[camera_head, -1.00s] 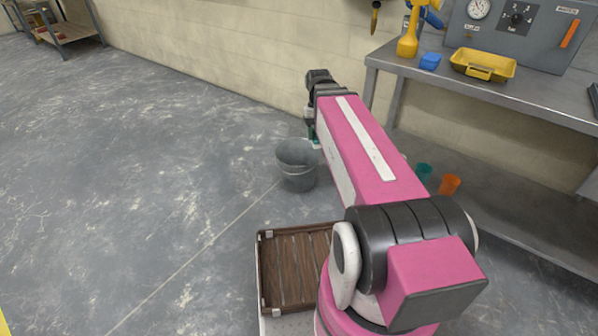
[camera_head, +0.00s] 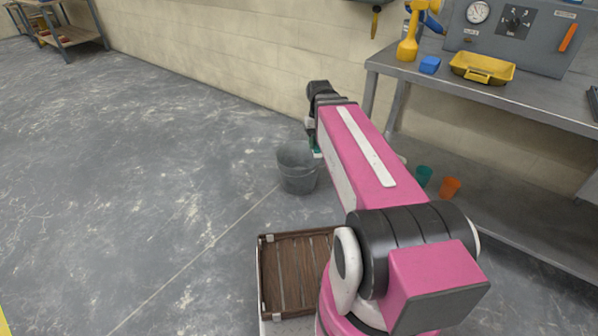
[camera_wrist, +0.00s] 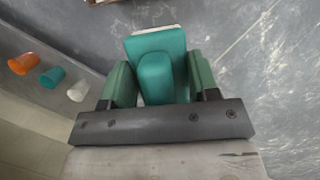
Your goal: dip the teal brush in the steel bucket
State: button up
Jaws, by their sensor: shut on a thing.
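The steel bucket (camera_head: 297,172) is a grey pail standing upright on the floor, left of my arm in the head view. My gripper (camera_wrist: 160,80) is shut on the teal brush (camera_wrist: 162,62), with one green finger on each side of its handle. The brush's wide teal head with a pale edge shows beyond the handle in the wrist view. In the head view a bit of the brush (camera_head: 317,152) shows at the bucket's right rim. My arm hides most of it, and I cannot tell whether its tip is inside the bucket. I cannot make out the bucket in the wrist view.
A brown wooden crate (camera_head: 296,272) lies nearer me, below the bucket. A teal cup (camera_head: 424,175) and an orange cup (camera_head: 450,187) stand under the grey workbench (camera_head: 540,105). A white cup (camera_wrist: 78,91) shows beside them. The floor to the left is clear.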

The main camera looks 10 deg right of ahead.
notch_tip(320, 180, down, 37)
jog(key=shift+r, duration=0.15)
dwell(3.9)
jog(key=shift+r, duration=0.1)
dwell(1.9)
jog(key=shift+r, duration=1.95)
